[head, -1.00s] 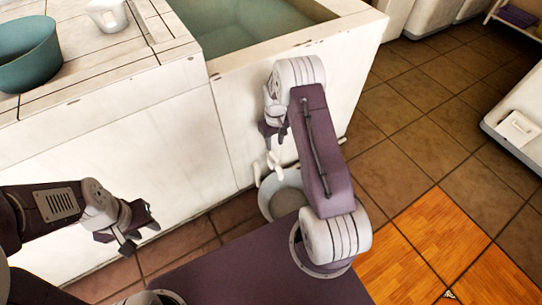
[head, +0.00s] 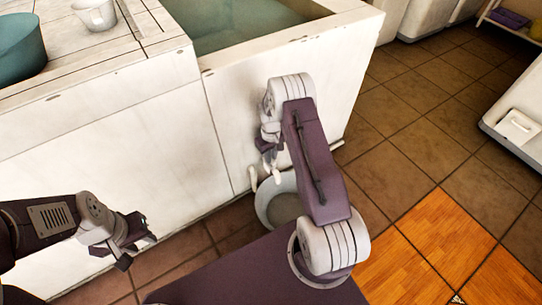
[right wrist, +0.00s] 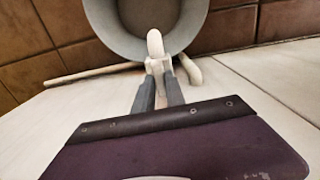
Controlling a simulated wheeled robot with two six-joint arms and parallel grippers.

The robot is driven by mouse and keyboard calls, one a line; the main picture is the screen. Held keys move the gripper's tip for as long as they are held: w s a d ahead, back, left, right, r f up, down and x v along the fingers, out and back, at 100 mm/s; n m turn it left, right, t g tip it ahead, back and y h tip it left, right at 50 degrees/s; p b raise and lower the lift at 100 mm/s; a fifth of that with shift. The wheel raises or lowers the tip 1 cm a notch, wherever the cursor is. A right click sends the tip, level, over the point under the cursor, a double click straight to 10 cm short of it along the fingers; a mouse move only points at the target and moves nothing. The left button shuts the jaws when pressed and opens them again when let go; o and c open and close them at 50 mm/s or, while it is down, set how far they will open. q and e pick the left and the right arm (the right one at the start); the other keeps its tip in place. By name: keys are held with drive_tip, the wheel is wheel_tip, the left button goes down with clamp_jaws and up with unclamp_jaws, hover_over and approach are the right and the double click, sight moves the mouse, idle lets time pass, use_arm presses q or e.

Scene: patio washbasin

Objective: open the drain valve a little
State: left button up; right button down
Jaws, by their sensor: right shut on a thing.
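The drain valve is low on the basin's white front wall, with a pale lever (right wrist: 155,43) in the right wrist view and also in the head view (head: 277,178). My right gripper (right wrist: 161,80) is shut on the base of this lever, whose rounded end sticks out beyond the fingertips. In the head view the right gripper (head: 268,152) is partly hidden by its own wrist. A short pale spout (right wrist: 191,71) is beside the lever. My left gripper (head: 138,246) is open and empty, low at the left, apart from the wall.
A grey bucket (head: 264,207) stands on the tiled floor below the valve. A thin pale pipe (right wrist: 85,74) runs along the wall. The basin (head: 340,35) holds greenish water. A teal bowl (head: 20,48) and a white cup (head: 95,14) stand on the counter.

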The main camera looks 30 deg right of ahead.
drive_tip(key=shift+r+n+p, duration=0.4)
drive_tip(key=shift+n+p, duration=0.2)
drive_tip(key=shift+p, duration=0.05)
drive_tip(key=shift+f+n+p, duration=0.3)
drive_tip(key=shift+n, duration=0.3)
drive_tip(key=shift+f, duration=0.1)
drive_tip(key=c, duration=1.4)
unclamp_jaws()
wheel_tip(320, 180, up, 9)
drive_tip(key=p, duration=0.5)
